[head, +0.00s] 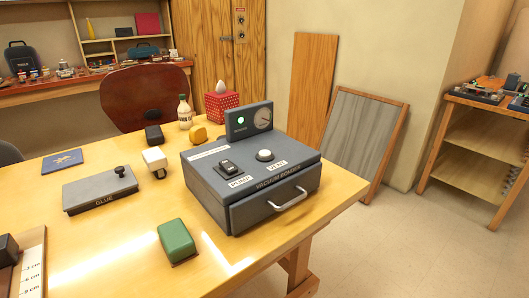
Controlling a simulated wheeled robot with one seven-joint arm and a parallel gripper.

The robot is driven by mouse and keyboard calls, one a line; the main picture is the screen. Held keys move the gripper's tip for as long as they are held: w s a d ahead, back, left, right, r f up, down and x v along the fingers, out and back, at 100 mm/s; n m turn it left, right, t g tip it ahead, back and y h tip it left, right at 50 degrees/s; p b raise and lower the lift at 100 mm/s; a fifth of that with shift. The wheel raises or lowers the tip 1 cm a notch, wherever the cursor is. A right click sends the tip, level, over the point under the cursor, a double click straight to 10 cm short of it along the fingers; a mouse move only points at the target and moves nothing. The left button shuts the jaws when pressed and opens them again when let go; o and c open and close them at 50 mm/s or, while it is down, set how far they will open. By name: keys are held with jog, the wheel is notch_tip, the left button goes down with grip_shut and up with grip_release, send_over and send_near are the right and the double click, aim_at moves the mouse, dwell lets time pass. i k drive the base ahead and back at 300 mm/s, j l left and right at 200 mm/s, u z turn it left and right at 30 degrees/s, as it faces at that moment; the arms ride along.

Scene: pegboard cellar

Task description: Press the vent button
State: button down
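The vacuum bonder (250,185) is a dark grey box on the wooden table, in the middle of the head view. The vent button (265,155) is a round white button on its sloped top, right of centre, with a "VENT" label just in front. To its left is a black rocker switch (229,168) with a "PUMP" label. A raised panel at the back has a lit green lamp (240,120) and a round dial (263,117). The front drawer with its silver handle (290,201) looks shut. My gripper is not in view, and nothing covers the button.
On the table (120,245) are a green block (176,240), a grey "GLUE" box (101,190), a white item (155,160), a yellow item (198,134) and a bottle (185,111). A red dotted box (220,104) stands behind the bonder.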

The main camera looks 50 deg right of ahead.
aim_at(264, 154)
jog(key=i+j, duration=0.1)
jog(key=j, duration=0.2)
jog(key=i+j, duration=0.1)
jog(key=j, duration=0.15)
jog(key=i+j, duration=0.15)
jog(key=j, duration=0.15)
jog(key=z, duration=1.65)
